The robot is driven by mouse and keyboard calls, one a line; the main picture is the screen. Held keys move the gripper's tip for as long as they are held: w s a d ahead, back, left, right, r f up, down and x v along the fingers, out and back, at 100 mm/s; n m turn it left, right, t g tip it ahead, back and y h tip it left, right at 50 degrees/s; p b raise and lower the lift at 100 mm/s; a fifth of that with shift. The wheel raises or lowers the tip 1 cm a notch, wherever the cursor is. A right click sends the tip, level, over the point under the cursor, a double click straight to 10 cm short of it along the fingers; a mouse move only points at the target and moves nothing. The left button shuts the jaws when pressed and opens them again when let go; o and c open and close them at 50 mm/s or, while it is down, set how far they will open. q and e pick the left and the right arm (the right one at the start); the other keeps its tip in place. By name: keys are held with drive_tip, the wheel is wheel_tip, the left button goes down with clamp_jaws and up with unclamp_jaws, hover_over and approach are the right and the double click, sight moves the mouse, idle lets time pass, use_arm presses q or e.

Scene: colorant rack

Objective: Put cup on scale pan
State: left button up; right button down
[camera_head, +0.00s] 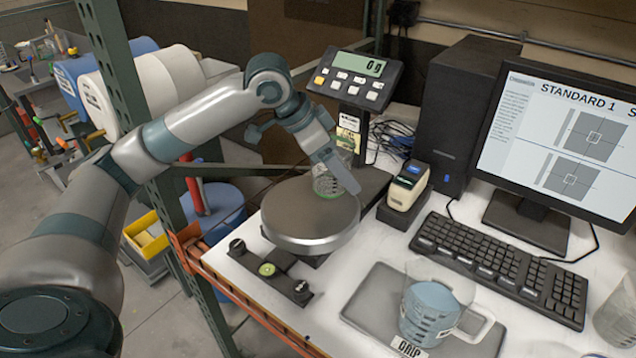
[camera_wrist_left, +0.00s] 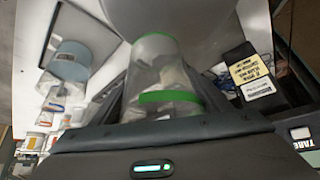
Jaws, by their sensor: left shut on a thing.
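My left gripper (camera_head: 335,172) is shut on a clear cup (camera_head: 326,184) with a green band. The cup is at the back edge of the round grey scale pan (camera_head: 308,224), partly hidden by a finger. I cannot tell whether its base touches the pan. The scale display (camera_head: 364,66) reads 0 g. My right gripper is not in view.
A handled jug (camera_head: 430,312) with blue-grey contents stands on a grey mat (camera_head: 372,300) at front right. A small label device (camera_head: 404,190), keyboard (camera_head: 500,262) and monitor (camera_head: 560,140) lie to the right. A green rack post (camera_head: 128,90) stands left. The pan's front is bare.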

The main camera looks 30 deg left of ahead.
use_arm(q)
drive_tip(key=a+f, duration=0.2)
drive_tip(key=a, duration=0.1)
drive_tip(key=a+f+p, duration=0.1)
drive_tip(key=shift+s+a, duration=0.1)
drive_tip(key=shift+a, duration=0.3)
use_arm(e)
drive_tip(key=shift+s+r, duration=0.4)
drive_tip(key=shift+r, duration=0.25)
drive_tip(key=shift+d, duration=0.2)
use_arm(q)
drive_tip(key=shift+f, duration=0.3)
wheel_tip(320, 180, down, 3)
drive_tip(key=shift+r+p, duration=0.1)
drive_tip(key=shift+p, duration=0.55)
drive_tip(key=shift+f, duration=0.3)
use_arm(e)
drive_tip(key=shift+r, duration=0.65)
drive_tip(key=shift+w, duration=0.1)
use_arm(q)
drive_tip(key=o, duration=1)
drive_tip(key=shift+f, duration=0.1)
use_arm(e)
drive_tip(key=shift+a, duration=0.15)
